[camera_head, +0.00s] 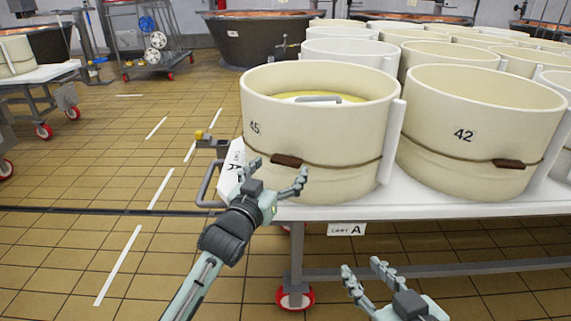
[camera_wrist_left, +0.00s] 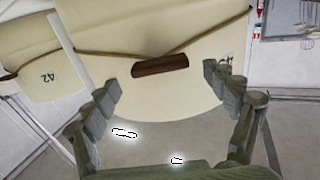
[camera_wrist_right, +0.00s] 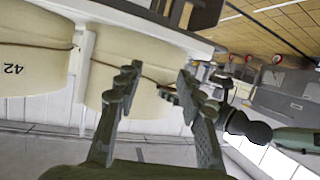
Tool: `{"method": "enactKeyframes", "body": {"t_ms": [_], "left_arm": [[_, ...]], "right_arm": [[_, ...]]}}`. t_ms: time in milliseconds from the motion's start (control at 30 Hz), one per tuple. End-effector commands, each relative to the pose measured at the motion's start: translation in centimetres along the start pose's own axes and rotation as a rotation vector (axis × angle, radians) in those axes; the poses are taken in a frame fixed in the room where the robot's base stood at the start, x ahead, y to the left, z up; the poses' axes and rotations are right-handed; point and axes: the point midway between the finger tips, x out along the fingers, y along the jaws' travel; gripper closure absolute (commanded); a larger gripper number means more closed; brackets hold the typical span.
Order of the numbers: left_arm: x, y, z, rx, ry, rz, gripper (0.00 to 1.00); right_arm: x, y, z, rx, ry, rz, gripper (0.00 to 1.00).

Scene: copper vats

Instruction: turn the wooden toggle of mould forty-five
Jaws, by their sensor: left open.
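Mould forty-five (camera_head: 330,125) is a cream round tub marked 45, at the front left corner of the cart. A cord runs around it, with a brown wooden toggle (camera_head: 286,160) lying roughly level on its front. My left gripper (camera_head: 277,173) is open in front of the toggle, one finger on each side of it. In the left wrist view the toggle (camera_wrist_left: 160,65) lies between the open fingers, a little beyond their tips, apparently not gripped. My right gripper (camera_head: 362,268) is open and empty, low in front of the cart; its spread fingers fill the right wrist view (camera_wrist_right: 158,75).
Mould 42 (camera_head: 480,120) stands close on the right with its own toggle (camera_head: 508,164). More moulds stand behind on the white cart top (camera_head: 440,208). A grey handle (camera_head: 205,185) juts from the cart's left end.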

Motion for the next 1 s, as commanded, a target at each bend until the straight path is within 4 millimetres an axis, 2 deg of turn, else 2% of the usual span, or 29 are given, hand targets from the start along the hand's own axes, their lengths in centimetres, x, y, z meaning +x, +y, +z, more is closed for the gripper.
{"method": "enactKeyframes", "body": {"t_ms": [100, 200, 567, 900, 967, 1000], "left_arm": [[1.8, 0.0, 0.0, 0.001, 0.0, 0.0, 0.15], [2.7, 0.0, 0.0, 0.001, 0.0, 0.0, 0.15], [3.3, 0.0, 0.1, 0.001, -0.002, 0.0, 0.15], [3.3, 0.0, 0.1, 0.001, -0.002, 0.0, 0.57], [3.3, 0.0, 0.1, 0.001, -0.002, 0.0, 0.64], [3.3, 0.0, 0.1, 0.001, -0.002, 0.0, 0.65]], "right_arm": [[0.1, -0.5, -0.8, 0.005, 0.043, -0.01, 0.62], [0.1, -0.7, -1.4, 0.007, 0.07, -0.015, 0.62], [0.1, -0.9, -1.8, 0.009, 0.086, -0.019, 0.62], [0.1, -0.9, -1.8, 0.009, 0.085, -0.019, 0.62], [0.1, -0.9, -1.8, 0.009, 0.085, -0.019, 0.62], [0.1, -0.9, -1.8, 0.009, 0.085, -0.019, 0.62]]}}
